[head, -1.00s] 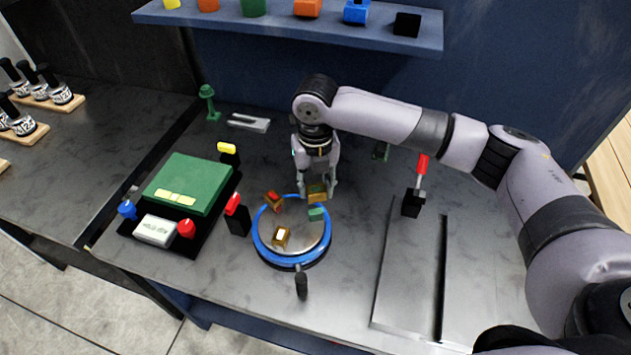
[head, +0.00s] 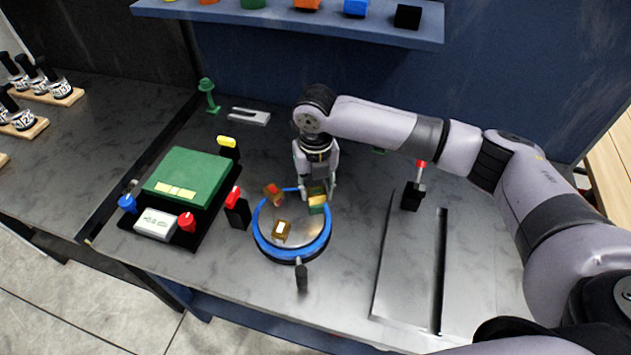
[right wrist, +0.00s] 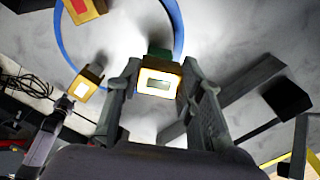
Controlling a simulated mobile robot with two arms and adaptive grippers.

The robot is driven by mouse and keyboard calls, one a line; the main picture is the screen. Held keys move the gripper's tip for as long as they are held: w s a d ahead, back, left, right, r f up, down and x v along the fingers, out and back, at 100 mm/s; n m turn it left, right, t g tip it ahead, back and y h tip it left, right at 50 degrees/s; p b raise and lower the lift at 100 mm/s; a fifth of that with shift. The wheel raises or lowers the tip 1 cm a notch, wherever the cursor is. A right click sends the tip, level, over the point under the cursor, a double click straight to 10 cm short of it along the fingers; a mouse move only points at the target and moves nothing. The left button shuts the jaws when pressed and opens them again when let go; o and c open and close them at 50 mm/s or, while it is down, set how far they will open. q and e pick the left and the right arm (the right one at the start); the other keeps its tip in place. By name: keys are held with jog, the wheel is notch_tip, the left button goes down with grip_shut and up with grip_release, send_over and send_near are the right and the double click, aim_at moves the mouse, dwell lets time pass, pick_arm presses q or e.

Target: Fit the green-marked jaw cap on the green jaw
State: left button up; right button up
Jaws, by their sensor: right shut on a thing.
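The round table (head: 290,250) has a blue rim and a grey top. The brass-coloured jaw cap (head: 318,199) is at its far right edge, between the fingers of my right gripper (head: 318,190). The right wrist view also shows the cap (right wrist: 146,88), with a slot in its face, gripped between both fingers (right wrist: 160,95). The green jaw (right wrist: 159,53) shows just beyond the cap there. In the head view cap and jaw overlap; I cannot tell whether the cap is seated. My left gripper is not in view.
A red-marked block (head: 272,192) and a white-marked block (head: 281,231) stand on the round table. A black handle (head: 301,277) sticks out at its front. A red-topped clamp (head: 236,208) stands close left; a slotted metal plate (head: 405,270) lies right.

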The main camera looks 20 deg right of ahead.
jog(key=shift+f, duration=0.3)
dwell(0.4)
jog(key=shift+f+b, duration=0.45)
jog(key=shift+f, duration=1)
jog(key=o, duration=1.3)
jog(key=o, duration=0.5)
jog(key=shift+r, duration=0.15)
notch_tip(320, 180, up, 7)
jog(key=p, duration=0.7)
